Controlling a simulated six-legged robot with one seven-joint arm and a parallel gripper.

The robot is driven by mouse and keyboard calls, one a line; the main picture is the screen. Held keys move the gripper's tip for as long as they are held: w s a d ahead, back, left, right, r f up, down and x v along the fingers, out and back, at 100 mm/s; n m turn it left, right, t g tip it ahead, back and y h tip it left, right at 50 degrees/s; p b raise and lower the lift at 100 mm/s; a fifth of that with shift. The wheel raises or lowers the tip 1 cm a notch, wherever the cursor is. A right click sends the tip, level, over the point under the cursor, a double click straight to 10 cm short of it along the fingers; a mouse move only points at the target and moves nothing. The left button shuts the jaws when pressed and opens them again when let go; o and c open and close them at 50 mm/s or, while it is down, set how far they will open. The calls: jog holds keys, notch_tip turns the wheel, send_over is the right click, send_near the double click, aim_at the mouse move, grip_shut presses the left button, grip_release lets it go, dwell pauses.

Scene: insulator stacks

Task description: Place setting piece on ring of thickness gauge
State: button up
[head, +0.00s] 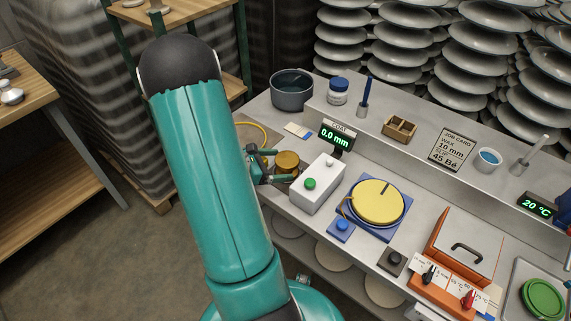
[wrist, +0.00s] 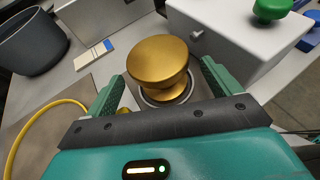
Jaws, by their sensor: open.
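The setting piece is a brass, mushroom-shaped knob (head: 287,160); in the wrist view (wrist: 158,62) it stands between my fingers. A silver ring (wrist: 184,97) shows around its foot, beside the white gauge box (head: 318,184). The piece appears to stand upright on or in the ring; its exact seating is hidden by the wide cap. The gauge display (head: 335,135) reads 0.0 mm. My gripper (head: 267,165) is open, with its green fingers either side of the piece (wrist: 160,92) and gaps visible beside it.
A grey pot (head: 292,90) and a yellow cable (head: 258,130) lie beyond the gripper. The white box with a green button (head: 310,184) stands close on the right. Farther right are a yellow disc (head: 378,201) and an orange box (head: 462,250).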

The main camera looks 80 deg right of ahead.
jog(key=v, duration=0.8)
jog(key=shift+w+r, duration=0.1)
jog(key=shift+w+a+r, duration=0.15)
jog(key=shift+a, duration=0.05)
jog(key=w+a+r+m+t+y, duration=0.2)
jog(key=a+r+t, duration=0.3)
jog(key=a, duration=0.8)
jog(key=w+a+r+m+t+y, duration=0.3)
jog(key=a+r, duration=0.6)
jog(key=a, duration=0.4)
jog(key=w+a+r+m+t+y, duration=0.3)
jog(key=a+r+t, duration=0.4)
jog(key=a, duration=0.6)
jog(key=shift+w+a+r+t+y, duration=0.2)
jog(key=shift+w+t+y, duration=0.25)
jog(key=shift+w, duration=0.3)
jog(key=shift+c, duration=0.2)
